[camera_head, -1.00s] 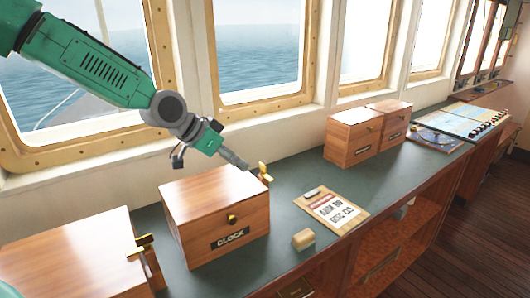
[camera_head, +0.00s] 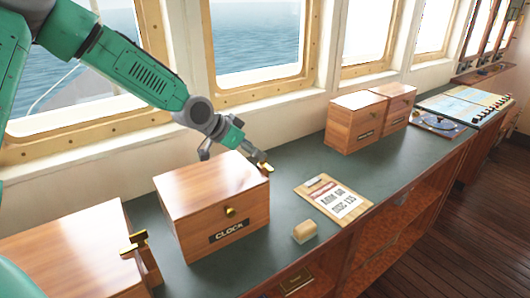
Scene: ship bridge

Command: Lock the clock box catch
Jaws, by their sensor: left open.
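The clock box (camera_head: 212,205) is a wooden box with its lid down, a brass knob (camera_head: 230,211) and a black CLOCK label (camera_head: 229,231) on its front. The brass catch (camera_head: 265,167) sits at the box's right side, near the far right corner of the lid. My left gripper (camera_head: 259,159) comes in from the far left over the box and is at the catch; its fingertips are small here, and I cannot tell whether they touch it. It is open. My right gripper is not in view.
Another wooden box (camera_head: 75,250) with a brass catch (camera_head: 134,243) stands at the left. A wooden block (camera_head: 304,231) and a clipboard (camera_head: 334,199) lie on the green counter (camera_head: 290,165). Two more boxes (camera_head: 352,125) stand farther right by the windows.

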